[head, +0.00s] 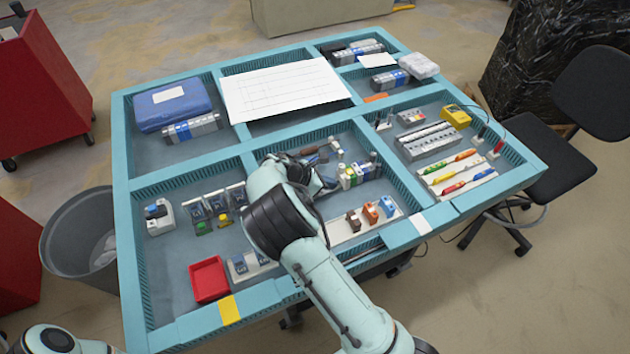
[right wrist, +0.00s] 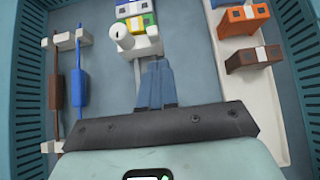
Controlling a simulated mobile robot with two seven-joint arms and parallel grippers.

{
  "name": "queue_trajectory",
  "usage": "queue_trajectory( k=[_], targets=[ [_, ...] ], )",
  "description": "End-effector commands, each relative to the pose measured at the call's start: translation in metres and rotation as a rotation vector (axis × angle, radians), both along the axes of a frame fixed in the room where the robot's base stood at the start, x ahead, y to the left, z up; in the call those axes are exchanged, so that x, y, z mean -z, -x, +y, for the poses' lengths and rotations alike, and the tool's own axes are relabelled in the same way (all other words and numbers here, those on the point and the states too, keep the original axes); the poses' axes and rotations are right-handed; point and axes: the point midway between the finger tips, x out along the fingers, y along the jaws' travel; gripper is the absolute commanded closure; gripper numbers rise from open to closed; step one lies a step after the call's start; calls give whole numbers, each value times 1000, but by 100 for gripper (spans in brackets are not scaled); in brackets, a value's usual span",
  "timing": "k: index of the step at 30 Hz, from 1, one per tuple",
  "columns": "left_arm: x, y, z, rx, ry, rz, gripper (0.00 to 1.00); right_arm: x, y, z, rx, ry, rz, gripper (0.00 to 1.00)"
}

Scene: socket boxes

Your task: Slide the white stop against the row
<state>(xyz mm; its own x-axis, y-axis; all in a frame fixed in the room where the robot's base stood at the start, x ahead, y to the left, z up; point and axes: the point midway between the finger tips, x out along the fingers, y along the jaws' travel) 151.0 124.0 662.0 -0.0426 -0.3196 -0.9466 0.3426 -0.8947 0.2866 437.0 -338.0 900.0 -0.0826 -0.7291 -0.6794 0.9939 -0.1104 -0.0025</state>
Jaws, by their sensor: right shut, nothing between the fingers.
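In the right wrist view the white stop (right wrist: 145,46), with a round white knob on top, sits at the near end of a row of blue, yellow, green and white blocks (right wrist: 135,22). I cannot tell whether a small gap lies between the stop and the row. My right gripper (right wrist: 157,68) is shut and empty, its blue-grey fingertips right at the stop's near side; contact is unclear. In the head view the row (head: 358,172) stands in the middle front compartment, and my right gripper (head: 328,185) is beside its left end, partly hidden by my arm. My left gripper is out of view.
A white strip with orange, brown and blue blocks (right wrist: 247,57) lies to the right in the wrist view. Brown and blue pieces in white holders (right wrist: 78,85) stand to the left. The teal compartment walls (head: 395,165) rise around this space.

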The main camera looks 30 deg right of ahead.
Motion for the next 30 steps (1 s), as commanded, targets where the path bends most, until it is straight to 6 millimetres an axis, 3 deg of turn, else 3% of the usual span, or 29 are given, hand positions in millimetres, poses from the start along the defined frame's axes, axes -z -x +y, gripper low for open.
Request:
queue_trajectory(
  k=[6,30],
  targets=[
    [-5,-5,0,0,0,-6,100,-3,1,-24,1,-1,-2,100],
    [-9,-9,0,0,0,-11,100,-3,4,-42,3,3,-1,100]
  ],
)
